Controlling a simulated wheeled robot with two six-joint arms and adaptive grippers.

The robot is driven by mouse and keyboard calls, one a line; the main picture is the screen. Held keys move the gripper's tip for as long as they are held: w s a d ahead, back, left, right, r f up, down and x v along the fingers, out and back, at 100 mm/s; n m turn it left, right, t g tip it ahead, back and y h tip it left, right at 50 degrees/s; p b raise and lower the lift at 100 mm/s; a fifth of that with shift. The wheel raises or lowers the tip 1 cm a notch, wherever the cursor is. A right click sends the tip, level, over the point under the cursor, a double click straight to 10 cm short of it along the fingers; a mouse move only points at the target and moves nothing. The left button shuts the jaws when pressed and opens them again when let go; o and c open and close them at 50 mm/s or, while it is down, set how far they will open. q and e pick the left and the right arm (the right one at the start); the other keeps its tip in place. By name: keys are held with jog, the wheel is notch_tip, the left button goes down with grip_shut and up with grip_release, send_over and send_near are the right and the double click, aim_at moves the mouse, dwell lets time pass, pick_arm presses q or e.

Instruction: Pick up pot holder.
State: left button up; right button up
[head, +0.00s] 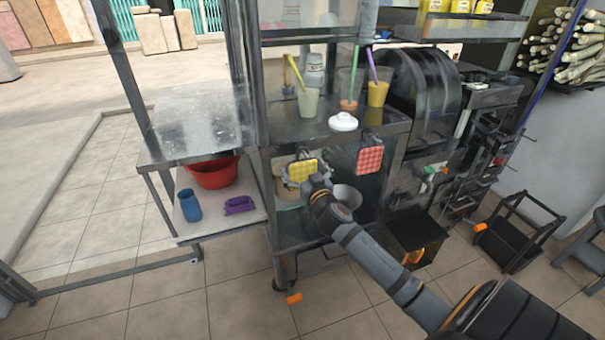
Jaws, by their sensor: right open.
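A yellow checked pot holder (302,171) hangs at the front of the metal stand, below the counter edge. A red checked pot holder (369,158) hangs to its right, closer to the press. My right gripper (306,179) reaches in from the lower right, right in front of the yellow pot holder. It is open, and the wrist hides part of the shelf behind. Whether the fingers touch the pot holder is too small to tell. My left gripper is not in view.
The counter (290,125) above holds cups with straws and a white lid (343,122). A red bowl (213,173), a blue cup (190,205) and a purple object (239,205) sit on the low left shelf. A metal pot (346,197) stands behind my arm. Floor at left is clear.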

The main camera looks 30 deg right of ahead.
jog(key=shift+s, duration=0.1)
jog(key=shift+c, duration=0.4)
jog(key=c, duration=0.8)
